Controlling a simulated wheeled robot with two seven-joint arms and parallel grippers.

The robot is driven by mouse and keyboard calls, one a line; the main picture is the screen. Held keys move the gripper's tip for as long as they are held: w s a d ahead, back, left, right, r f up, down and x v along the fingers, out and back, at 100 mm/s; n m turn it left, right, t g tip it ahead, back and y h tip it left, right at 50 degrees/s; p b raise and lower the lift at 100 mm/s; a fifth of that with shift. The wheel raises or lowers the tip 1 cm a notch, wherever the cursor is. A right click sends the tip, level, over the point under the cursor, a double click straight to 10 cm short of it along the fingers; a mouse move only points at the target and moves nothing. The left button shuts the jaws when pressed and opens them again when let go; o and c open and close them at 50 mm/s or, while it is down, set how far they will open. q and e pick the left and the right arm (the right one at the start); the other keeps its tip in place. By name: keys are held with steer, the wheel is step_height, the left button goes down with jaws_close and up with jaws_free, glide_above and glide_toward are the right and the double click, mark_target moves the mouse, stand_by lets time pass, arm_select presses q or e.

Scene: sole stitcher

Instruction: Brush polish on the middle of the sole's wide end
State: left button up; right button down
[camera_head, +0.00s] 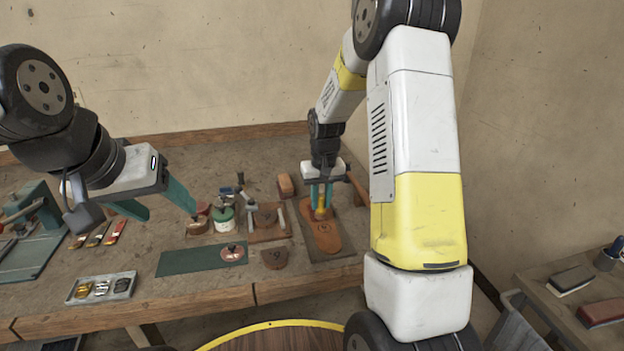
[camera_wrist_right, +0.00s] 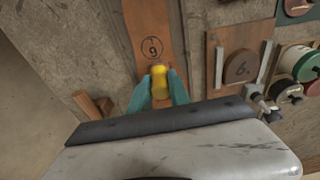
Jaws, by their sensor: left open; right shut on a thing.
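The brown sole (camera_head: 325,240) lies on a board in the head view. Its near end is rounded, and my right gripper covers its far part. In the right wrist view the sole (camera_wrist_right: 148,22) bears a circled mark. My right gripper (camera_head: 319,203) is shut on a yellow-handled brush (camera_wrist_right: 158,79), held between its teal fingers above the sole. The bristles are hidden, so I cannot tell whether they touch the sole. My left gripper (camera_head: 158,205) is open and empty over the bench, left of the green-and-white tin (camera_head: 224,220).
A green mat (camera_head: 190,261) and a grey tray (camera_head: 101,288) of small parts lie at the near left. A wooden board (camera_head: 262,236) with metal rails lies left of the sole. A reddish block (camera_head: 286,186) stands behind.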

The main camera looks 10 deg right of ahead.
steer(key=shift+s+r, duration=0.1)
steer(key=shift+r, duration=2.8)
